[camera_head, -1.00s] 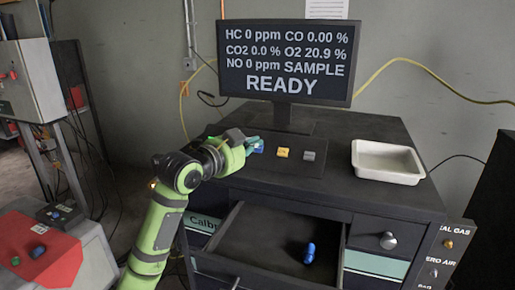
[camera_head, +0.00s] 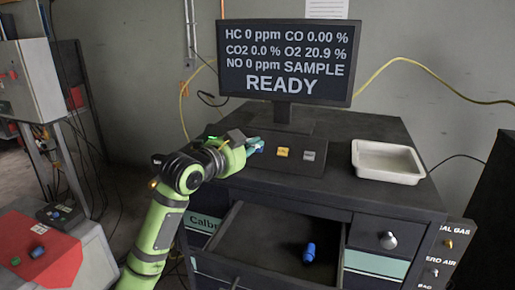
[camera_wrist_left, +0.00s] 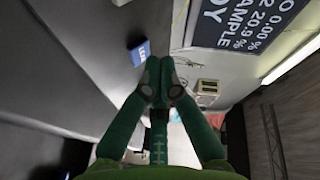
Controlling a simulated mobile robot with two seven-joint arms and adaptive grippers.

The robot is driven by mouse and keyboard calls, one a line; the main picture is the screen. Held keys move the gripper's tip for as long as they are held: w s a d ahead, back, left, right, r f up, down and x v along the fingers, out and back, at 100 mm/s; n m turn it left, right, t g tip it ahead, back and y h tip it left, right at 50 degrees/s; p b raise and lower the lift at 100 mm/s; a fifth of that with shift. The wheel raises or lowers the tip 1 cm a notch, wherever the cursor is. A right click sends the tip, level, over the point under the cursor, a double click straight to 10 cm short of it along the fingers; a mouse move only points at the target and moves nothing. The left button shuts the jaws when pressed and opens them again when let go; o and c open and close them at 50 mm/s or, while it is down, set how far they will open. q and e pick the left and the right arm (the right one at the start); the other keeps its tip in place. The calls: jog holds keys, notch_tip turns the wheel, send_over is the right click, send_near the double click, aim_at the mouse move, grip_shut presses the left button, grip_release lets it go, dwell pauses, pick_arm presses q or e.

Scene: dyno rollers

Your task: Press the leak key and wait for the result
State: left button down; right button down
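The key panel (camera_head: 297,169) stands on the bench below the monitor (camera_head: 285,62), which reads READY and SAMPLE. A yellow key (camera_head: 283,152) and a grey key (camera_head: 308,156) show on it. A blue key (camera_wrist_left: 139,53) with pale lettering shows in the left wrist view; I cannot read its label clearly. My left gripper (camera_head: 257,146) is over the left end of the panel and hides the blue key in the head view. In the wrist view its fingertips (camera_wrist_left: 160,68) are together, empty, beside the blue key. I cannot tell whether they touch anything.
A white tray (camera_head: 387,176) lies on the bench at right. Below, an open drawer (camera_head: 265,240) holds a blue object (camera_head: 309,252). A red-topped cart (camera_head: 40,248) stands at the left. A yellow cable runs along the wall.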

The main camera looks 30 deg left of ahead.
pick_arm(q)
jog(key=shift+w+a+f, duration=0.1)
jog(key=shift+w+f, duration=0.2)
jog(key=shift+f, duration=0.15)
dwell(0.9)
jog(key=shift+r, duration=0.1)
jog(key=shift+s+r+p, duration=0.45)
jog(key=shift+s+r, duration=0.05)
jog(key=shift+s+d+r+p, duration=0.2)
jog(key=shift+r+p, duration=0.25)
jog(key=shift+r, duration=0.05)
jog(key=s+r+p, duration=0.2)
jog(key=r, duration=0.1)
jog(key=shift+s+d, duration=0.3)
jog(key=shift+s, duration=0.05)
dwell(0.5)
